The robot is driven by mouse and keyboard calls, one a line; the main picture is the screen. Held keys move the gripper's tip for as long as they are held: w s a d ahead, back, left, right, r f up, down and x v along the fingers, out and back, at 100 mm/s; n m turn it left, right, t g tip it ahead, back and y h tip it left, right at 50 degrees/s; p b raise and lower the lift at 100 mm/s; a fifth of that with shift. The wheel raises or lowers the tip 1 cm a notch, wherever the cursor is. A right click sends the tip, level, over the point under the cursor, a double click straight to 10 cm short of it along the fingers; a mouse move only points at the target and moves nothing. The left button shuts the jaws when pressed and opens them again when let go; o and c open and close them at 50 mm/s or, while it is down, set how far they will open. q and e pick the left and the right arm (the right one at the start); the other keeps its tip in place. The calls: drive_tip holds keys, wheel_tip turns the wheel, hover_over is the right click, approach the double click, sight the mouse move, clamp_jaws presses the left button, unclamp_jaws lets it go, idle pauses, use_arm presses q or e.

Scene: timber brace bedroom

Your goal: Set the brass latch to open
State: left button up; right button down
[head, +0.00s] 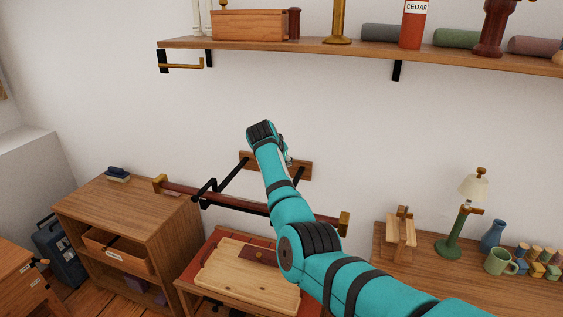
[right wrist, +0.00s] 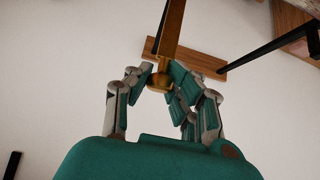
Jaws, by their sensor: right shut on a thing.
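In the right wrist view, a brass latch (right wrist: 172,35) with a long bar and a rounded end crosses in front of a wooden wall board (right wrist: 205,62). My right gripper (right wrist: 158,76) is shut on the rounded end, with fingers on both sides of it. In the head view, my right arm reaches up to the wall board (head: 304,168) and hides the latch; only a bit of grey finger shows beside the arm. My left gripper is in neither view.
A dark red bar (head: 225,201) with brass ends hangs from black brackets on the board, passing behind my arm. A loaded wall shelf (head: 290,47) runs above. Below stand a wooden cabinet (head: 125,207) and a side table with a lamp (head: 460,220).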

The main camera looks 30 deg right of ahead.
drive_tip(key=c, duration=1.6)
unclamp_jaws()
drive_tip(key=shift+w+d+r, duration=0.1)
drive_tip(key=shift+d+r, duration=0.2)
drive_tip(key=shift+r, duration=0.25)
drive_tip(key=shift+o, duration=1.1)
drive_tip(key=shift+w+f, duration=0.1)
drive_tip(key=shift+o, duration=1.3)
drive_tip(key=shift+w+d+f, duration=0.1)
drive_tip(key=shift+d+f, duration=0.05)
drive_tip(key=shift+f, duration=0.3)
drive_tip(key=shift+s+a+r, duration=0.25)
drive_tip(key=shift+a+r, duration=0.15)
drive_tip(key=shift+a, duration=0.1)
drive_tip(key=v, duration=1)
drive_tip(key=shift+s+r, duration=0.25)
drive_tip(key=shift+s, duration=0.05)
drive_tip(key=shift+f, duration=0.1)
